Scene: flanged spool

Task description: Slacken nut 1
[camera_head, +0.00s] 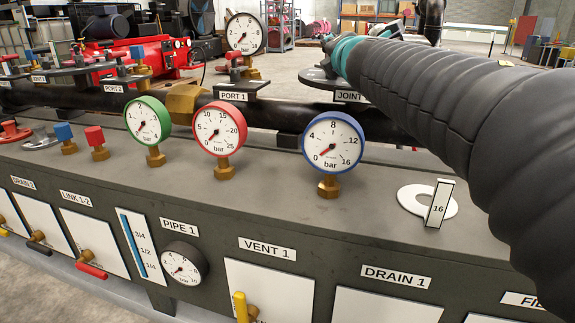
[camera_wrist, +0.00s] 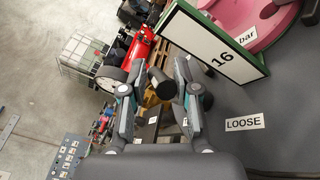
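No nut marked 1 can be made out in either view. A dark flange (camera_head: 316,76) stands by the partly hidden JOINT label (camera_head: 348,96); my arm covers its right side. My gripper, beyond the arm, is mostly hidden in the head view. In the wrist view my gripper (camera_wrist: 160,66) has its two fingers apart. A dark round-ended piece (camera_wrist: 163,86) and a brass-coloured part show between the fingers; I cannot tell whether they are touched or lie farther off. A LOOSE label (camera_wrist: 244,123) lies on the grey surface at right.
Red (camera_head: 219,129), green (camera_head: 148,120) and blue (camera_head: 332,142) gauges stand along the bench. In the wrist view, a card marked 16 bar (camera_wrist: 215,45) stands close right of the fingers, by a pink disc (camera_wrist: 268,18).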

